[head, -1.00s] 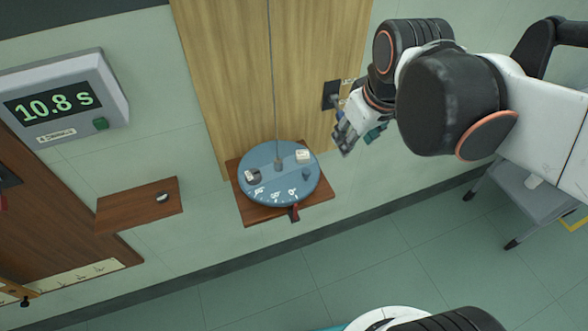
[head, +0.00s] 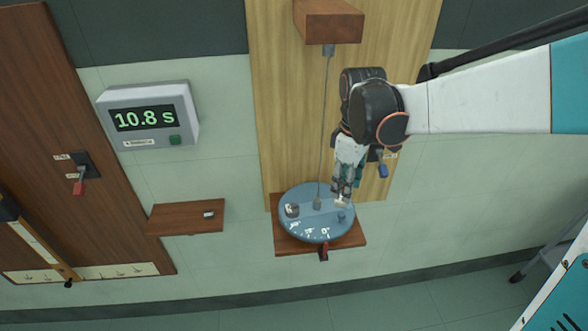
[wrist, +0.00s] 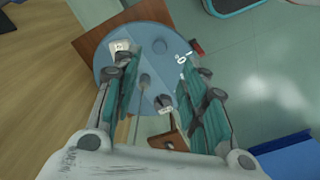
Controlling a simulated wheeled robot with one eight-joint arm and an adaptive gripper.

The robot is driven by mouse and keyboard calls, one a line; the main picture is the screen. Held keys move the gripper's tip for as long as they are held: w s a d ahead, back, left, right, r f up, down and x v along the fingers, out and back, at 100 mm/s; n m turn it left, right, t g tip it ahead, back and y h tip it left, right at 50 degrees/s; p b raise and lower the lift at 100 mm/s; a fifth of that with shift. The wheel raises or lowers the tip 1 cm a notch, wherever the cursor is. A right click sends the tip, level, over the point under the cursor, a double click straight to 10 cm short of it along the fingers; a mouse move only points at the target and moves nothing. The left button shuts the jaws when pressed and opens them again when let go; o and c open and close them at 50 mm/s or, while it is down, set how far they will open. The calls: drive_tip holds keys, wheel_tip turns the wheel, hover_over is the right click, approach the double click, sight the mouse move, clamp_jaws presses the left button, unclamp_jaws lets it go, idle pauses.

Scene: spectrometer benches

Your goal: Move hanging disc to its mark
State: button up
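The blue-grey disc (head: 310,229) hangs on a thin wire above a small wooden shelf (head: 355,240). It has white marks near its front rim, a central hub (head: 317,203), a dark block (head: 292,210) at the left, a white block (head: 341,201) and a small peg (head: 342,215) at the right. A red pointer (head: 323,252) sits at the shelf's front edge. My gripper (head: 347,188) is over the disc's right part, close to the white block. In the wrist view, the gripper (wrist: 162,95) has its fingers spread, with the disc (wrist: 108,68) beyond them; contact cannot be told.
A wooden bracket (head: 328,22) holds the wire's top. A blue-handled switch (head: 382,169) is on the panel just right of my gripper. A timer (head: 150,115) reading 10.8 s and a small shelf (head: 185,218) are at the left. A red-handled switch (head: 80,182) is further left.

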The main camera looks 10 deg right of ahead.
sight(342, 213)
wheel_tip(342, 213, down, 10)
drive_tip(key=b, duration=0.2)
drive_tip(key=shift+r+b, duration=0.1)
drive_tip(key=shift+b, duration=0.2)
clamp_jaws()
